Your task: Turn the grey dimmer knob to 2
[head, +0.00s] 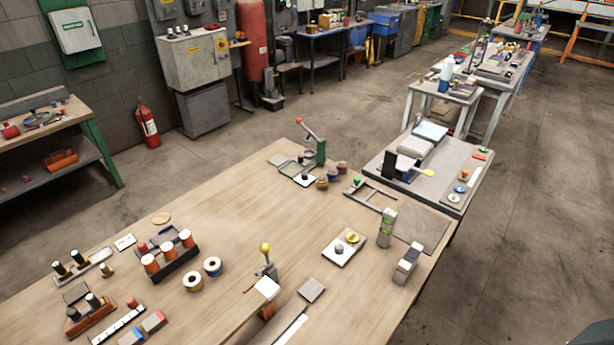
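A white plate (333,259) lies on the wooden table, right of the middle of the head view. A round grey knob (339,248) sits on it, and a yellow knob (352,238) sits beside it toward the back right. The grey knob looks like the dimmer knob, but its pointer and any numbers are too small to read. Neither of my grippers shows in this view, and nothing is touching the plate or its knobs.
Bare wooden table (235,205) lies behind and left.

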